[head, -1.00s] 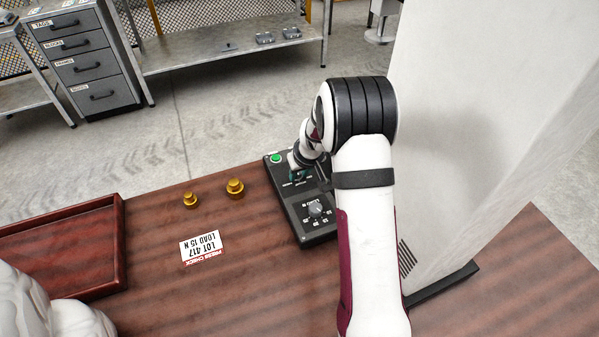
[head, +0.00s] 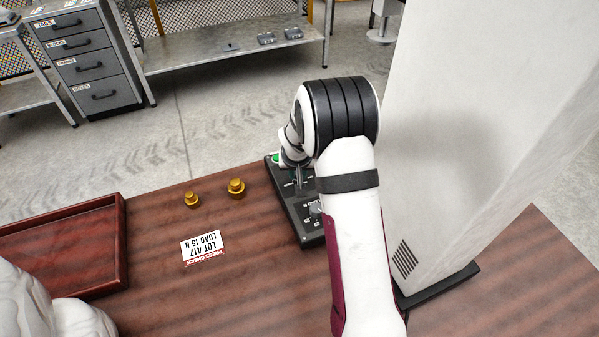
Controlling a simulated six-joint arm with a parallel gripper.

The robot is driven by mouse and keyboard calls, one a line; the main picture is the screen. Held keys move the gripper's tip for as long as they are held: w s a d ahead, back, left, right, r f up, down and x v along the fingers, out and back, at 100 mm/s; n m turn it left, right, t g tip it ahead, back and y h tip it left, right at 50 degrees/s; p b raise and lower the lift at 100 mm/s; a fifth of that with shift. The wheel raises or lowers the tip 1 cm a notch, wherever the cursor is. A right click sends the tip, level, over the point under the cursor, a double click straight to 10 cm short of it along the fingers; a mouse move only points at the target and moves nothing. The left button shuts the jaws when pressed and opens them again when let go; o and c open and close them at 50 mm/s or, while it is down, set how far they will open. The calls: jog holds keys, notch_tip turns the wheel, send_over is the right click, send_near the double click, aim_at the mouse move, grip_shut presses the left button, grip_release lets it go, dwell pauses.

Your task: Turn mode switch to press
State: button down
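The black control panel (head: 311,238) lies on the wooden table, partly hidden under my arm. A green button (head: 276,157) shows at its far left corner, partly covered. A grey dial (head: 316,207) sits on its near half, partly covered by my arm. My gripper (head: 299,183) points down over the middle of the panel, between the button and the dial. Its fingers are small and dark here, and I cannot tell whether they are open or shut or touch anything. I cannot make out the mode switch; my gripper and arm cover that part of the panel.
Two brass weights (head: 236,188) (head: 192,200) and a white lot card (head: 202,248) lie left of the panel. A red-brown tray (head: 62,245) is at the left. A tall white column (head: 470,130) stands close on the right. The table between the card and panel is clear.

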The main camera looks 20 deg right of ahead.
jog(key=m, duration=0.1)
jog(key=m+h, duration=0.1)
jog(key=m, duration=0.1)
jog(key=shift+w+a+f+m+g, duration=0.2)
jog(key=shift+a+m+g, duration=0.1)
jog(key=shift+a+g, duration=0.1)
jog(key=shift+w+a+m+g+h, duration=0.15)
jog(key=shift+m+g+h, duration=0.1)
jog(key=shift+m, duration=0.7)
jog(key=shift+w+a+m+g+h, duration=0.1)
jog(key=shift+m+g+h, duration=0.15)
jog(key=shift+m, duration=1)
jog(key=c, duration=0.8)
grip_release()
jog(key=shift+r, duration=0.15)
jog(key=shift+r, duration=0.3)
jog(key=v, duration=1.5)
jog(key=shift+w+a, duration=0.1)
jog(key=shift+a, duration=0.1)
